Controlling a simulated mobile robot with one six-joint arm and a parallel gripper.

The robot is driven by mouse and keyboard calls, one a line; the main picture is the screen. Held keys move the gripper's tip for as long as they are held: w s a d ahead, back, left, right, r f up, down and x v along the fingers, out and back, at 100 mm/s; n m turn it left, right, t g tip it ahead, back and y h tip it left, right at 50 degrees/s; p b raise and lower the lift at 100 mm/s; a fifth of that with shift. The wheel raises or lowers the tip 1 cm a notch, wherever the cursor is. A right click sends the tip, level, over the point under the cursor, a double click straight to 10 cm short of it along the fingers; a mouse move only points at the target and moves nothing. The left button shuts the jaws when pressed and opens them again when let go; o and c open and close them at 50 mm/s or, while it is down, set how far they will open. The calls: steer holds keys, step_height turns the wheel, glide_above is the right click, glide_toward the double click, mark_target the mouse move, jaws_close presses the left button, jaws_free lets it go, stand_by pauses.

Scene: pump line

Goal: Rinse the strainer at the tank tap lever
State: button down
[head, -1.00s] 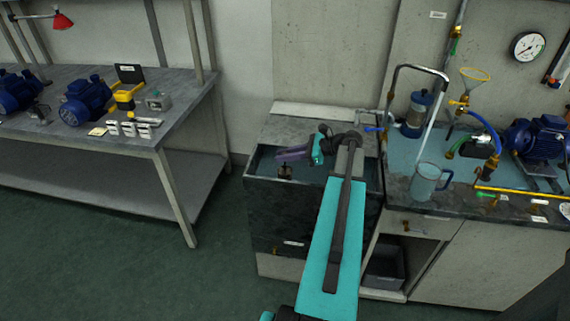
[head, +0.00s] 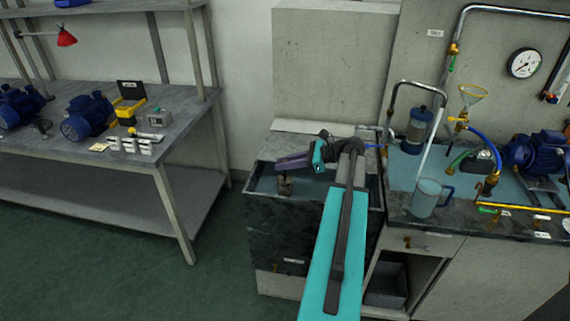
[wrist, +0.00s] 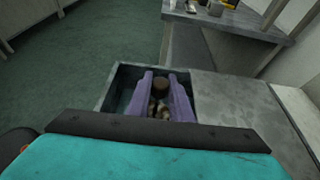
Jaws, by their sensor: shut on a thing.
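My gripper (head: 284,164) has purple fingers and is over the grey sink (head: 256,186). It is shut on a small dark brown piece, seemingly the strainer (head: 285,187), which hangs below the fingertips. In the wrist view, the gripper (wrist: 166,84) has the strainer's round brown end (wrist: 161,89) between its fingers, with brassy parts nearer the palm. A small blue lever, seemingly the tank tap lever (head: 376,146), is at the sink's right, partly hidden by my arm. I see no water running.
A counter right of the sink carries a clear jug (head: 428,198), a bent metal pipe (head: 404,84), a filter bowl (head: 417,127) and a blue pump (head: 537,153). A workbench (head: 178,100) with blue motors stands at left. Floor between bench and sink is clear.

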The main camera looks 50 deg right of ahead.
steer(key=w+a+r+n+y+p, duration=0.1)
steer(key=w+a+r+p, duration=0.4)
steer(key=a+r, duration=0.45)
steer(key=w+a+f+n+g+y+b, duration=0.1)
steer(key=w+a+f, duration=0.1)
steer(key=a, duration=0.8)
steer(key=w+a+f+n+g+y+b, duration=0.1)
steer(key=w+a+f+b, duration=0.1)
steer(key=a, duration=0.8)
steer(key=w+a+f+n+g+b, duration=0.1)
steer(key=w+a+f+b, duration=0.1)
steer(key=a, duration=0.8)
steer(key=shift+w+a+f+y, duration=0.2)
steer(key=shift+w+f+y, duration=0.2)
steer(key=shift+w+f, duration=0.55)
steer(key=shift+w+r, duration=0.1)
steer(key=shift+r, duration=0.1)
